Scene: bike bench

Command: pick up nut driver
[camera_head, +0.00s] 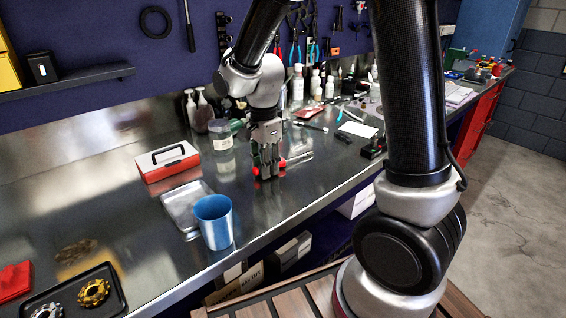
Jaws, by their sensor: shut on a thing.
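My gripper (268,168) points down at the middle of the steel bench (130,190). Its fingers are shut on the nut driver (284,163), of which only small red parts show beside the fingers. The rest of the nut driver is hidden by the gripper. The fingertips are at or just above the bench top; I cannot tell which.
A blue cup (213,222), a metal tray (181,205) and a red-and-white box (167,162) stand left of my gripper. A clear jar (221,137) and several bottles stand behind. Tools lie to the right.

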